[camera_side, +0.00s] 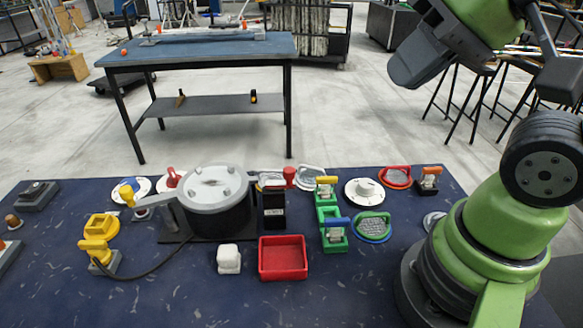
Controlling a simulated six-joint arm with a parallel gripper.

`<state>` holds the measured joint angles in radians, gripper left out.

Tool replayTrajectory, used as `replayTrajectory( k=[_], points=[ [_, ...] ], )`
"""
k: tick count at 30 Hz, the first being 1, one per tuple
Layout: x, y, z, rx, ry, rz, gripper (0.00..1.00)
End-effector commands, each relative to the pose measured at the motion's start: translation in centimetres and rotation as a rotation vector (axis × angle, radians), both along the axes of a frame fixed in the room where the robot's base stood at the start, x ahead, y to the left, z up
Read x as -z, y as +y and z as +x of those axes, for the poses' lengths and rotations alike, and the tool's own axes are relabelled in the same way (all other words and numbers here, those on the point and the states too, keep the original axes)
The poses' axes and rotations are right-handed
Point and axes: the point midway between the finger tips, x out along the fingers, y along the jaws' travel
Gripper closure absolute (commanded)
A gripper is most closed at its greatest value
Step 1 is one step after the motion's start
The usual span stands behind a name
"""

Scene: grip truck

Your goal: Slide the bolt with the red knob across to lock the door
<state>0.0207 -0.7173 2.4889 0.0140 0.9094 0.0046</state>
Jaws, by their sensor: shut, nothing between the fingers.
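A red knob (289,176) stands up behind the right edge of a small black upright box (273,218) near the middle of the bench. The bolt's bar and the door cannot be made out, and I cannot tell if the knob belongs to this box. My gripper (408,72) appears as the dark grey end of my arm at the upper right. It is high above the bench, shut and empty, well apart from the knob and to its right.
A grey round pot-like fixture (212,190) stands left of the box. A red tray (283,274) lies in front.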

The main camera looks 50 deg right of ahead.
Motion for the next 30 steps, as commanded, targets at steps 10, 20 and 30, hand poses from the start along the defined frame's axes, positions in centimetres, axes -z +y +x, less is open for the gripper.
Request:
replayTrajectory(
  k=[10, 20, 30],
  points=[
    [2.9, -2.3, 3.9, 0.365, 0.348, 0.282, 1.00],
    [7.5, -6.8, 7.6, 0.805, 0.662, 0.697, 1.00],
    [12.2, -11.5, 9.2, 1.146, 0.846, 1.090, 1.00]
  ],
)
